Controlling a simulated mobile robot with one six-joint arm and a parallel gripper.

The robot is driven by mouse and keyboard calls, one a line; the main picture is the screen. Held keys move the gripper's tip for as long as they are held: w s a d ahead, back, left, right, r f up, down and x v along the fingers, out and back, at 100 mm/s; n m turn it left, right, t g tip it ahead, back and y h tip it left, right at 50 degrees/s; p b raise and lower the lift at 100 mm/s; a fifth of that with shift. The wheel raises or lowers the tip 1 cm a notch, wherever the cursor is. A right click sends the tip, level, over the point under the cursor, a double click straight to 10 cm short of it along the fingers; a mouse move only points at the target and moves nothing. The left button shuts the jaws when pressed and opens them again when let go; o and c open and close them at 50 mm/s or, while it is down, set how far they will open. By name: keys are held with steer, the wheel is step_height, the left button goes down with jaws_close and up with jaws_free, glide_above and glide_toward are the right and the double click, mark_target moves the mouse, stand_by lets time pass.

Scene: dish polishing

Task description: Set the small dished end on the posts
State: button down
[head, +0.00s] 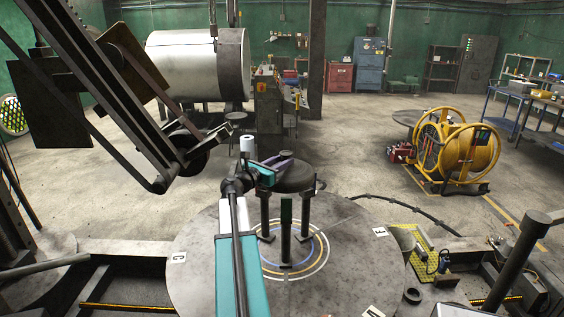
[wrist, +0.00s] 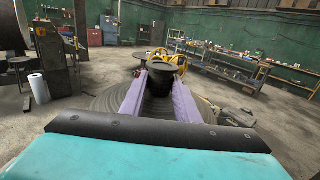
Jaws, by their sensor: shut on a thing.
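The small dished end (head: 297,178) is a dark round dish with a knob on top, level above the posts in the head view. My gripper (head: 277,163), teal with purple fingers, reaches it from the left and is shut on its knob (head: 286,155). In the wrist view, the knob (wrist: 164,61) sits between the purple fingertips (wrist: 163,73). Several dark posts (head: 304,214) stand on the round table under the dish. The post tops lie close to its underside; I cannot tell whether they touch.
The round grey table (head: 210,265) carries coloured rings around the posts and letter labels. A large dark tilted arm structure (head: 120,95) rises at the left. A white roll (head: 247,145) stands behind my gripper. A yellow hose reel (head: 455,150) stands on the floor to the right.

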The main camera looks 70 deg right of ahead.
mark_target(282, 173)
steer(key=shift+f+b, duration=1.2)
steer(key=shift+f, duration=0.65)
steer(key=shift+f+b, duration=0.4)
steer(key=shift+f, duration=0.3)
steer(key=shift+f+b, duration=0.6)
steer(key=shift+f, duration=0.3)
steer(key=c, duration=1.3)
jaws_free()
steer(key=shift+o, duration=0.2)
steer(key=shift+f, duration=0.25)
steer(key=shift+r+p, duration=3.25)
steer(key=shift+r, duration=1.4)
